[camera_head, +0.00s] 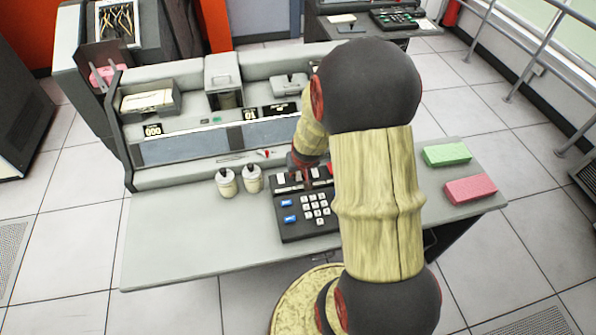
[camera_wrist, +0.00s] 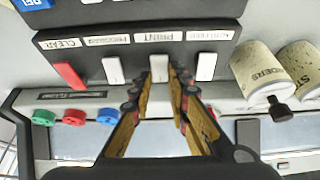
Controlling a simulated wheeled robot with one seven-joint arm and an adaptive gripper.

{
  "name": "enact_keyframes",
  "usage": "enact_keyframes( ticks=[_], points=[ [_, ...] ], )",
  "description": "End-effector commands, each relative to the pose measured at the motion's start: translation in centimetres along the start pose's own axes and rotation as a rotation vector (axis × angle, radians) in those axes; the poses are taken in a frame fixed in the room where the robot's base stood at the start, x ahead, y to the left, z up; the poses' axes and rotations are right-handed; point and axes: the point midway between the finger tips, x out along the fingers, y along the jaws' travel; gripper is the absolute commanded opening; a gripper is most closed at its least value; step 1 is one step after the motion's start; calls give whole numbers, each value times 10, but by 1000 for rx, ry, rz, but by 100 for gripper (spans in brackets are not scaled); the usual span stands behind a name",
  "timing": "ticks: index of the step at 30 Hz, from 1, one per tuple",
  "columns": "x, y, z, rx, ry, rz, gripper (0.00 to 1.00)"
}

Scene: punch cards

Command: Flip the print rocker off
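The print rocker (camera_wrist: 158,68) is a white tab below the PRINT label (camera_wrist: 158,37) in the wrist view, in a row on the dark keyboard unit. My gripper (camera_wrist: 163,80) points at it. Its two fingers stand apart, one on each side of the rocker's near end; I cannot tell if they touch it. In the head view my gripper (camera_head: 303,164) is over the back edge of the keyboard unit (camera_head: 290,231), and it hides most of the print rocker there.
A white rocker (camera_wrist: 113,70) and a red one (camera_wrist: 69,76) lie left of the print rocker in the wrist view; the auto feed rocker (camera_wrist: 205,66) is right. Green (camera_head: 447,155) and pink (camera_head: 470,189) card stacks lie right.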

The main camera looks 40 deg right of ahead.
Motion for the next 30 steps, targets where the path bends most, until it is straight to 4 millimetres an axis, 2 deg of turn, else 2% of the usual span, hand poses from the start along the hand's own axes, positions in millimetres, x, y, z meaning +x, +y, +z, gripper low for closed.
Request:
enact_keyframes(
  ticks=[9,19,23,30],
  points=[
    [0,0,0,0,0,0,35],
    [-4,0,0,1,1,0,35],
    [-19,0,-2,0,3,-1,35],
    [-68,0,-2,0,5,0,35]
  ],
)
